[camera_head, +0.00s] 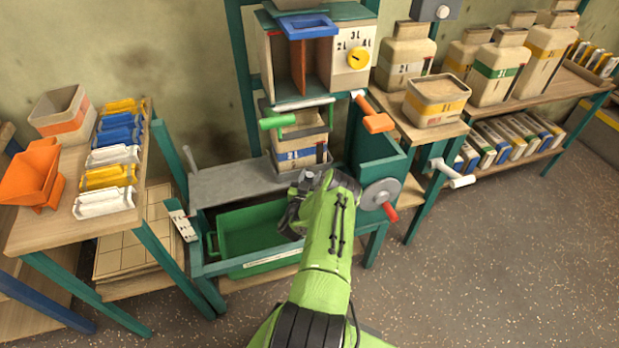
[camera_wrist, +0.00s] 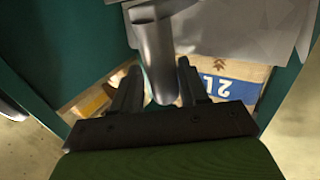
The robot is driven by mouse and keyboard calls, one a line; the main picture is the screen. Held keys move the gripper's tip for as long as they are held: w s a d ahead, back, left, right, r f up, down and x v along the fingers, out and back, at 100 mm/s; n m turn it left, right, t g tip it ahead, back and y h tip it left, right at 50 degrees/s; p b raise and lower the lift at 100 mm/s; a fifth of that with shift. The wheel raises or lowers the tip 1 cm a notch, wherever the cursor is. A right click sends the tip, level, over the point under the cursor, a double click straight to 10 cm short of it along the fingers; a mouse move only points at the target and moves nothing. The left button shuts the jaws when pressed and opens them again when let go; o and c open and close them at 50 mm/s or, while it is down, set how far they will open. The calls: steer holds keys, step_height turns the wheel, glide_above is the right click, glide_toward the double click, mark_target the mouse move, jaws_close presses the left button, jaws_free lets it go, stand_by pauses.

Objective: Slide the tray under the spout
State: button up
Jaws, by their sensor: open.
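The grey tray (camera_head: 235,185) is a flat metal slide on the teal frame. A container marked 2L (camera_head: 298,158) with a blue band stands at its right part, below the pale lower edge of the machine's chute, which seems to be the spout (camera_head: 303,103). My gripper (camera_head: 300,190) is at the tray's right front, partly hidden by my arm. In the wrist view my gripper (camera_wrist: 160,85) is open, with a grey round post (camera_wrist: 153,50) between its fingers. The fingers look apart from the post. The 2L container (camera_wrist: 230,82) shows behind it.
A green bin (camera_head: 255,232) sits below the tray. A crank wheel (camera_head: 381,194) with a red handle is right of my arm. Green (camera_head: 278,122) and orange (camera_head: 378,123) handles stick out above. A side table with an orange scoop (camera_head: 35,175) stands left.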

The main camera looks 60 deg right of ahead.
steer(key=shift+o, duration=0.8)
steer(key=shift+s+d, duration=0.1)
steer(key=shift+a, duration=0.55)
steer(key=s+a+p, duration=0.3)
steer(key=a+p, duration=1.1)
steer(key=shift+a, duration=0.2)
